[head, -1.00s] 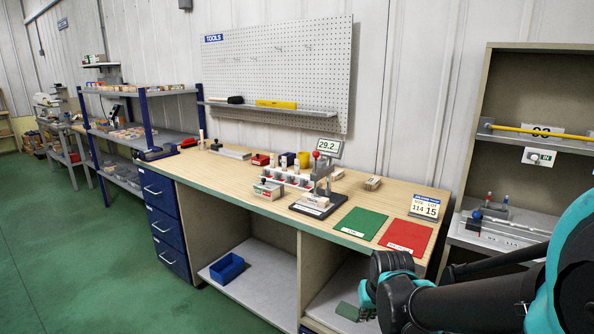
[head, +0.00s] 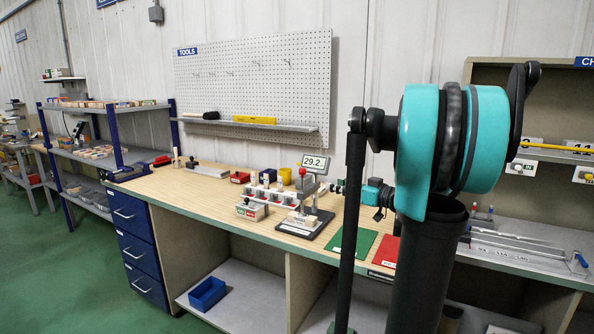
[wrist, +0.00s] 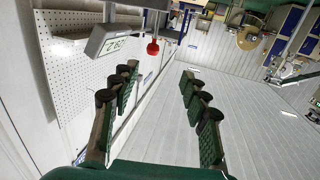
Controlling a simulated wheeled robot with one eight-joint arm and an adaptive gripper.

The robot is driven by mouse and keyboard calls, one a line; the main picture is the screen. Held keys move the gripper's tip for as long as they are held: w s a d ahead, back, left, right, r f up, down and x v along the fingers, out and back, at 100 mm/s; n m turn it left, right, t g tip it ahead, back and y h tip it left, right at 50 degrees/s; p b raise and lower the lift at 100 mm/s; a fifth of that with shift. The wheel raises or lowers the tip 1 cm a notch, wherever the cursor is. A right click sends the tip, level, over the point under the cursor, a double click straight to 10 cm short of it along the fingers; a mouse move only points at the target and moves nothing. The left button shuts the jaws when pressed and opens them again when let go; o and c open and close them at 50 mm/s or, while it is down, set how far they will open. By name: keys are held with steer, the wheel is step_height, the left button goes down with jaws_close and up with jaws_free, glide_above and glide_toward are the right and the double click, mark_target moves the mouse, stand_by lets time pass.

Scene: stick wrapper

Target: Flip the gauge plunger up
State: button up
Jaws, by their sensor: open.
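The gauge stands on a dark base (head: 318,226) on the bench. It has a grey display (head: 315,161) reading 29.2 and a red plunger knob (head: 303,172) to its left. In the wrist view, the display (wrist: 117,42) and the red knob (wrist: 153,48) lie beyond my fingers, near the top. My gripper (wrist: 158,82) is open and empty, with the knob ahead of the gap and apart from the fingers. In the head view, my wrist is right of the gauge, and an arm link partly hides the gripper.
A red-and-white rack (head: 268,195) and a small green-and-red-labelled box (head: 251,209) stand left of the gauge. Green (head: 352,243) and red (head: 385,252) mats lie to its right. A pegboard (head: 255,85) with a shelf backs the bench.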

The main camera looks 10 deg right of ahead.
mark_target(305, 170)
steer(key=shift+t, duration=0.3)
steer(key=x, duration=0.5)
steer(key=r+x, duration=0.1)
steer(key=x, duration=1.1)
steer(key=shift+w+d+r, duration=0.15)
steer(key=shift+w+d, duration=0.1)
steer(key=shift+w, duration=0.2)
steer(key=shift+c, duration=0.3)
jaws_close()
